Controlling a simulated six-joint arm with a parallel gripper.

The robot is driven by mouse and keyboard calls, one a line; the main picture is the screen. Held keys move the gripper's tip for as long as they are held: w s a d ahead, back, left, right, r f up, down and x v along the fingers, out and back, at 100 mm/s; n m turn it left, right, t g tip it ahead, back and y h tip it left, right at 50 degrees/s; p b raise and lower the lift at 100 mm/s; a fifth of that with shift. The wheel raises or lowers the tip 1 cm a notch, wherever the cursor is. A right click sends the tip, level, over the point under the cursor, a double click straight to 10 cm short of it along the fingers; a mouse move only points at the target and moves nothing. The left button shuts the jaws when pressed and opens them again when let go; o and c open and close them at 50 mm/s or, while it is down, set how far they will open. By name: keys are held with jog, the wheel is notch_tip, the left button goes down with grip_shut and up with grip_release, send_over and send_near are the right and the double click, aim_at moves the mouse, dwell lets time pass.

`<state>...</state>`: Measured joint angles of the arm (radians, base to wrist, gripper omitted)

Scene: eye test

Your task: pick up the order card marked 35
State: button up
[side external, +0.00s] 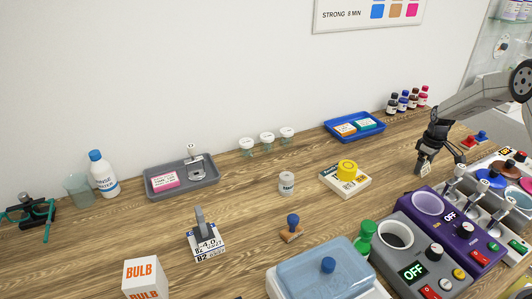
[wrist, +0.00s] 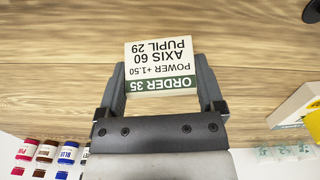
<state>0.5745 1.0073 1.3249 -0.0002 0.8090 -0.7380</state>
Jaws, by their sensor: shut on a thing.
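The order card marked 35 (wrist: 160,66) is white with a green band reading "ORDER 35", and its print appears upside down in the wrist view. My gripper (side external: 424,162) is shut on the card, with one finger against each side edge. The card's face is mostly clear in the wrist view. I cannot tell surely whether its lower edge is clear of the wooden table (side external: 250,205).
A blue tray (side external: 376,134) and several small bottles (side external: 408,100) stand behind my gripper. A purple machine (side external: 440,228) and a grey machine marked OFF (side external: 400,262) stand in front. A yellow-topped box (side external: 335,183) lies to the left. Bare table lies between.

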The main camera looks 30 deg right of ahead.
aim_at(425, 163)
jog(key=shift+r, duration=5)
jog(key=shift+a, duration=0.1)
